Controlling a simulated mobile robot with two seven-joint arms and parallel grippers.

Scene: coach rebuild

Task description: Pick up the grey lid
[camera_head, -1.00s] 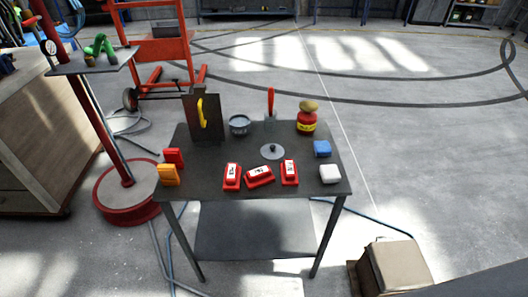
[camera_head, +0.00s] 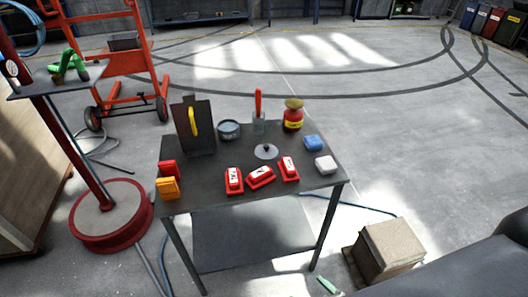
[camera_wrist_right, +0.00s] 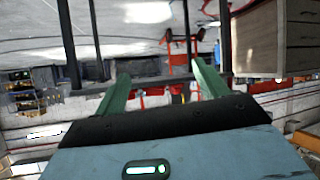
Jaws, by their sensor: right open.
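The grey lid (camera_head: 266,152) is a flat round disc with a small dark knob. It lies on the dark table (camera_head: 215,198), behind the red boxes, with nothing touching it that I can see. A round grey tin (camera_head: 229,130) stands behind it to the left. My right gripper (camera_wrist_right: 162,78) shows in the right wrist view with its two green fingers wide apart and nothing between them. It is away from the lid and out of the head view. My left gripper is not in view.
Three red boxes with white labels (camera_head: 261,177) line the table's front. A white block (camera_head: 326,166) and a blue block (camera_head: 313,143) are right, a red-yellow jar (camera_head: 293,118) behind. A dark upright board (camera_head: 194,130) stands left. A cardboard box (camera_head: 388,248) is on the floor at right.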

